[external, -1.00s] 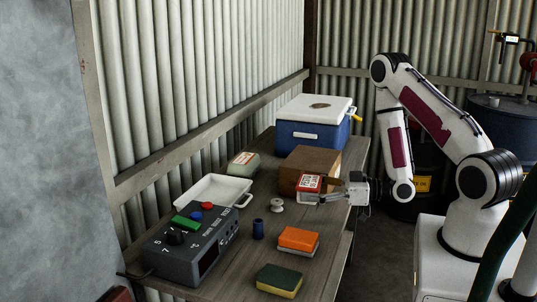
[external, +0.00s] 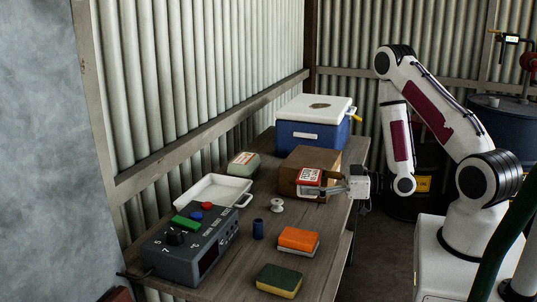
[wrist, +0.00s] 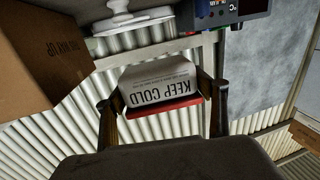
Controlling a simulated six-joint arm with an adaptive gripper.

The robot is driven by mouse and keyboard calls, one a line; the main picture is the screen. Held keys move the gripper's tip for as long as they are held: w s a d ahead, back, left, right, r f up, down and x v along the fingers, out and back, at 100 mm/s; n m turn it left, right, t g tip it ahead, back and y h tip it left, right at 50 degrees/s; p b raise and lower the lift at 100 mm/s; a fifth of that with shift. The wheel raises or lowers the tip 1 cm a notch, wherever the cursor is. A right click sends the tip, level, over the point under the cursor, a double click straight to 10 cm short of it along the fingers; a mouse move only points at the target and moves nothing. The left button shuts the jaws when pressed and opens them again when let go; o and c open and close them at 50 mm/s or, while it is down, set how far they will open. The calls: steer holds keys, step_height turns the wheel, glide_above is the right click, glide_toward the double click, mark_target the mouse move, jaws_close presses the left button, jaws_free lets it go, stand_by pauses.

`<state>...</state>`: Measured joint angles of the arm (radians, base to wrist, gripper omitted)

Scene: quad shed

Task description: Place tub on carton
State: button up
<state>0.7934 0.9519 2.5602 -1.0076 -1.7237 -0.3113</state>
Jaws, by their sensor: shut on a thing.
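A small white tub (external: 309,178) with a red lid and label shows in the external view in front of the carton. My gripper (external: 326,188) is shut on it from the right. In the wrist view the tub (wrist: 160,85) reads "KEEP COLD" and sits between the two fingers of my gripper (wrist: 164,108). The brown carton (external: 312,157) stands on the table just behind the tub, and the tub hides part of its front. The carton (wrist: 48,55) also fills the upper left of the wrist view. Whether the tub touches the carton is unclear.
A blue cooler (external: 308,134) with a white lid stands behind the carton. The carton's top looks clear.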

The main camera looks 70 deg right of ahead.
steer(key=shift+d+r, duration=0.1)
steer(key=shift+w+d+r, duration=0.2)
steer(key=shift+d+r, duration=0.3)
steer(key=shift+r, duration=0.25)
steer(key=w+d+r+m+h, duration=0.2)
steer(key=d+r+h, duration=0.15)
steer(key=d, duration=0.35)
steer(key=w+d+r+m+h, duration=0.1)
steer(key=w+d+r+h, duration=0.1)
steer(key=d+r, duration=0.4)
steer(key=m+h, duration=0.3)
glide_above(312, 158)
steer(key=shift+d, duration=0.1)
steer(key=shift+f, duration=0.1)
steer(key=shift+f, duration=2.75)
steer(key=shift+f, duration=0.15)
steer(key=shift+f, duration=1.95)
